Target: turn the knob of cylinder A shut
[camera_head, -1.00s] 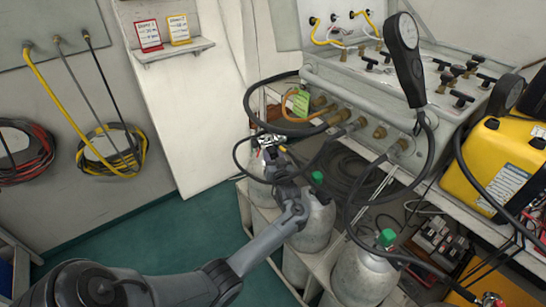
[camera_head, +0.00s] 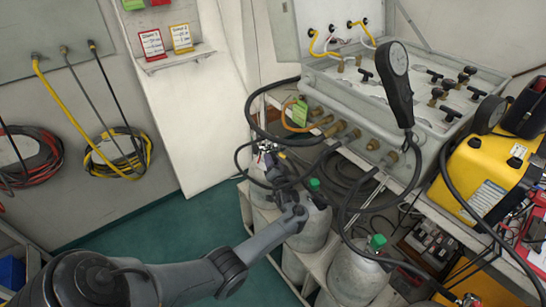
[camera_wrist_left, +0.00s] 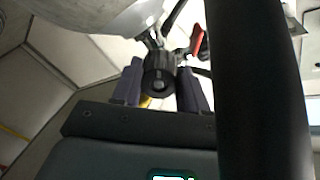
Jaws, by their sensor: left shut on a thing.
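My left gripper (camera_head: 268,168) is at the valve of the leftmost grey cylinder (camera_head: 261,194), beyond the other cylinders. In the left wrist view its two fingers (camera_wrist_left: 160,88) are shut on a black round knob (camera_wrist_left: 158,80). The cylinder's pale rounded body (camera_wrist_left: 95,14) fills the top left there. The gripper and wrist hide most of this valve in the head view. I cannot read a letter on any cylinder. My right gripper is not in view.
Two more grey cylinders with green tops (camera_head: 314,184) (camera_head: 377,241) stand nearer in the rack. Black hoses (camera_head: 344,215) hang close by from the grey air panel (camera_head: 345,105). A yellow case (camera_head: 480,175) stands at the right. The green floor (camera_head: 140,235) is clear.

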